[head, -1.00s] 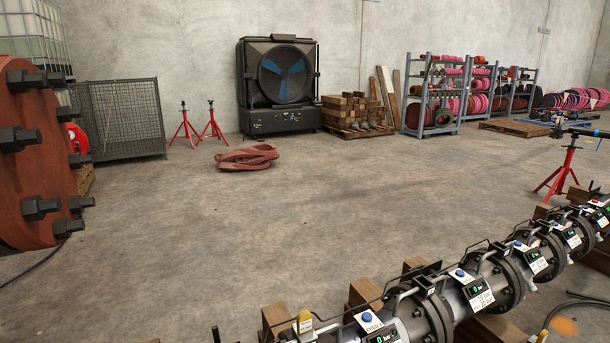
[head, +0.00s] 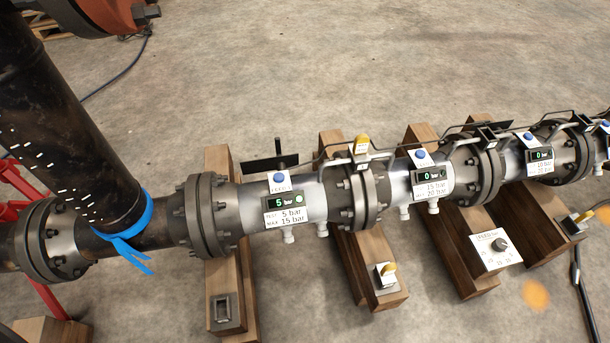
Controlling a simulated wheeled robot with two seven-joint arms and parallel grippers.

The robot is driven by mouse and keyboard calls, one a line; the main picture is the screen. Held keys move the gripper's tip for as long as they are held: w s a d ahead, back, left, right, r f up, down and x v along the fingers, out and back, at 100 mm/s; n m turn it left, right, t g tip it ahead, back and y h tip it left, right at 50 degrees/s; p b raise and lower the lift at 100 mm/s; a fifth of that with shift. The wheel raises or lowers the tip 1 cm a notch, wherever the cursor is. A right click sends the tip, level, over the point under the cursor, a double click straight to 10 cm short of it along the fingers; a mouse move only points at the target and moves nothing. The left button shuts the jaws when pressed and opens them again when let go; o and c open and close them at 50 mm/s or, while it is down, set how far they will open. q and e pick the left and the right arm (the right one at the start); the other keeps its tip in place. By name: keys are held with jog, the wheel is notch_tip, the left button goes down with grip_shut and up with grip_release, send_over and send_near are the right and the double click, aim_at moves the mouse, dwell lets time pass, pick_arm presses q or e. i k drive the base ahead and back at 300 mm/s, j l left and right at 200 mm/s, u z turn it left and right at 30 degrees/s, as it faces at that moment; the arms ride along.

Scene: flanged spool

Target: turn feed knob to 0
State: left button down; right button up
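The feed knob (head: 500,244) is a small dark round knob on a white dial plate (head: 484,254) with printed numbers, at the lower right of the head view. The plate sits on a wooden block below the pipe. The knob's pointer direction is too small to read. The first gauge (head: 282,202) reads 5 bar in green, with a green light beside it. The second gauge (head: 431,178) and the third gauge (head: 541,155) read 0. Neither of my grippers is in view.
A flanged pipe line (head: 330,190) runs across the view on wooden blocks (head: 370,262). A large dark pipe (head: 62,120) with a blue strap (head: 125,240) stands at left. A black hose (head: 583,295) lies at right.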

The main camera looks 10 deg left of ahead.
aim_at(499, 245)
jog(key=z, duration=1.35)
